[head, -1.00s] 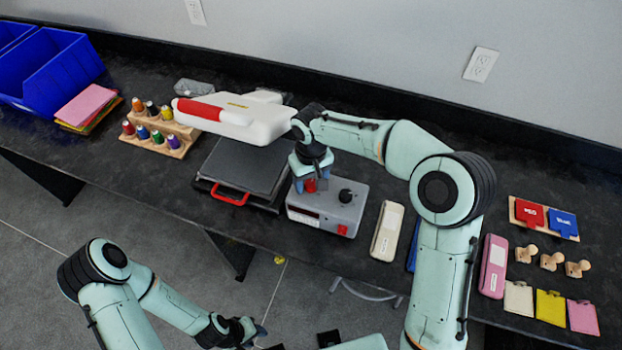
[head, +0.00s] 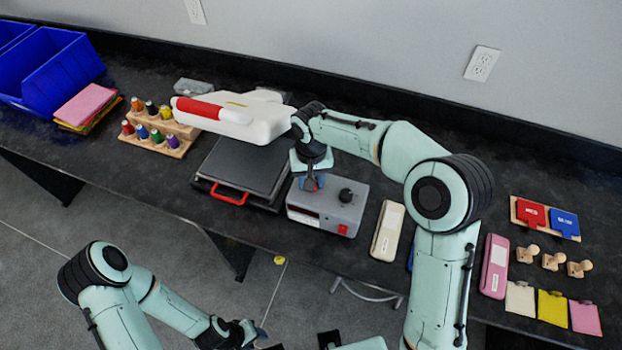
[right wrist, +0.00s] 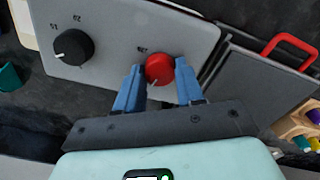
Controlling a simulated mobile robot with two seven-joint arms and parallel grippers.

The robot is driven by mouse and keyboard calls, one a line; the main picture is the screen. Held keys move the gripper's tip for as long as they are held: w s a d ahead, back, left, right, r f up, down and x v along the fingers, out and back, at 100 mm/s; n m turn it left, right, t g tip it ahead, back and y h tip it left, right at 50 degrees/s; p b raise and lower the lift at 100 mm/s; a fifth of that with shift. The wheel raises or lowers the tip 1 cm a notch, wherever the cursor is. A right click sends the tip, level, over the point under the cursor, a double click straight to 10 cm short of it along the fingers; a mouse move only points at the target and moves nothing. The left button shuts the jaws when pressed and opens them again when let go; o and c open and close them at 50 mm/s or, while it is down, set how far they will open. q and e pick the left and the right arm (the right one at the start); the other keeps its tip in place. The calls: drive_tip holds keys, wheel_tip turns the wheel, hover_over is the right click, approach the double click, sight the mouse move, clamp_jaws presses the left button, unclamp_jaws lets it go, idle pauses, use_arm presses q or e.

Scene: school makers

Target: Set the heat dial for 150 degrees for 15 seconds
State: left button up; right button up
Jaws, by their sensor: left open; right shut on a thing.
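The small numbers are hard to read. In the head view, my right gripper (head: 311,183) mostly hides the red dial. My left gripper (head: 248,332) is open and empty, low in front of the bench.
The heat press (head: 245,167) stands open left of the box, with a red handle (head: 229,198). A thread rack (head: 160,140) is further left. A cream case (head: 388,230) stands close on the right, with a pink case (head: 494,266) beyond my right arm.

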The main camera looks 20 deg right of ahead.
drive_tip(key=m, duration=0.4)
drive_tip(key=shift+m, duration=0.3)
use_arm(q)
drive_tip(key=shift+s+f+b, duration=0.3)
drive_tip(key=shift+f, duration=0.15)
use_arm(e)
drive_tip(key=shift+m, duration=1.9)
drive_tip(key=o, duration=1)
drive_tip(key=shift+o, duration=0.2)
use_arm(q)
drive_tip(key=shift+w+r+p, duration=0.45)
drive_tip(key=shift+r+p, duration=0.05)
drive_tip(key=shift+r, duration=0.1)
drive_tip(key=shift+w+r+p, duration=0.4)
drive_tip(key=shift+r+p, duration=0.05)
drive_tip(key=shift+r, duration=0.15)
use_arm(e)
wheel_tip(320, 180, up, 13)
drive_tip(key=shift+r, duration=0.2)
